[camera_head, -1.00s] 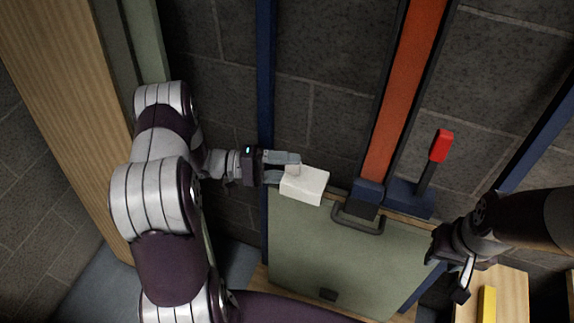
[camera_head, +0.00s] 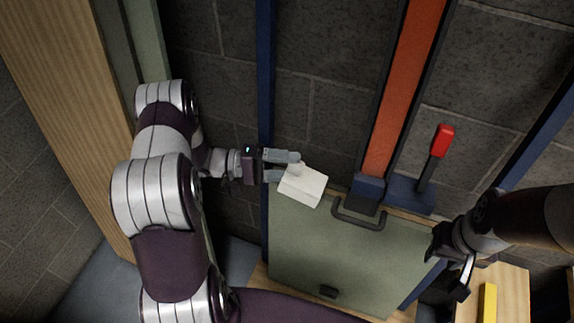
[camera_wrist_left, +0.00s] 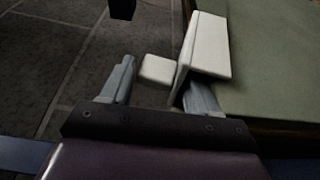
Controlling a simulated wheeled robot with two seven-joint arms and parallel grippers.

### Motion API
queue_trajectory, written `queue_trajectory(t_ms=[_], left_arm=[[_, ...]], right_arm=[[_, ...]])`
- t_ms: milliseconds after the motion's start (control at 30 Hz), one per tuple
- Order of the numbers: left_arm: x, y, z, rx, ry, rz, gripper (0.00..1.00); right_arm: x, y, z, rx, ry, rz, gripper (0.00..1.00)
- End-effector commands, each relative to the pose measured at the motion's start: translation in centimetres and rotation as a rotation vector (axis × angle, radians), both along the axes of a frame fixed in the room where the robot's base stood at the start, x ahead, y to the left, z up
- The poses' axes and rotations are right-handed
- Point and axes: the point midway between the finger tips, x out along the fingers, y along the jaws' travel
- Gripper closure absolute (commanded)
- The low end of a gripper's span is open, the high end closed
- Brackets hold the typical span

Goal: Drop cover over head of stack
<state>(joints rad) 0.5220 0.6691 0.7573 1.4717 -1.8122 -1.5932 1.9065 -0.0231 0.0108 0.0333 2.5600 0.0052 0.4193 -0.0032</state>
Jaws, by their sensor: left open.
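A white box-shaped cover (camera_head: 303,187) with a small knob sits tilted at the top left corner of an upright green panel (camera_head: 345,255). In the left wrist view the cover (camera_wrist_left: 210,45) lies against the right finger, and its small white block (camera_wrist_left: 158,69) shows between the finger lines, just past the tips. My left gripper (camera_head: 283,165) is open at the cover's left side. Whatever is under the cover is hidden, and I cannot make out a stack head. My right gripper (camera_head: 455,265) is by the panel's right edge; its jaws are unclear.
A dark handle (camera_head: 358,217) sits on the panel's top edge. A red-tipped lever (camera_head: 438,154) and an orange vertical strip (camera_head: 403,90) stand behind it. A yellow bar (camera_head: 488,303) lies on a wooden block at the lower right.

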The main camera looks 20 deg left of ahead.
Motion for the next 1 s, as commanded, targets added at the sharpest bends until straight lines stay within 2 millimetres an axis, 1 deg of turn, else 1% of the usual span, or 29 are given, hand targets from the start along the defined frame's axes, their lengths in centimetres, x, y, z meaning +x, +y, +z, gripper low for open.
queue_trajectory(t_ms=[33,167,267,400,500,633,700,800,1000], left_arm=[[-0.3,-0.2,-0.6,0.002,0.012,-0.002,0.16],[-0.4,0.4,-0.7,0.002,0.013,-0.001,0.17],[-0.9,2.3,-0.7,0.003,0.011,0.004,0.17],[-1.9,6.1,-0.6,0.005,0.007,0.007,0.16],[-2.7,8.6,-0.4,0.006,0.005,0.006,0.16],[-3.3,11.0,-0.1,0.005,0.002,0.004,0.16],[-3.5,11.7,0.1,0.003,0.002,0.003,0.16],[-3.7,12.1,0.3,0.003,0.002,0.002,0.16],[-3.7,12.1,0.5,0.002,0.001,0.001,0.16]], right_arm=[[0.0,0.0,-0.2,0.000,0.000,0.000,0.64],[0.0,0.0,-0.4,0.000,0.000,0.000,0.64],[0.0,0.0,-0.9,0.000,0.000,0.000,0.64],[0.0,0.0,-1.7,0.000,0.000,0.000,0.64],[0.0,0.0,-2.1,0.000,0.000,0.000,0.64],[0.0,0.0,-2.5,0.000,0.000,0.000,0.64],[0.0,0.0,-2.5,0.000,0.000,0.000,0.64],[0.0,0.0,-2.5,0.000,0.000,0.000,0.64],[0.0,0.0,-2.5,0.000,0.000,0.000,0.64]])
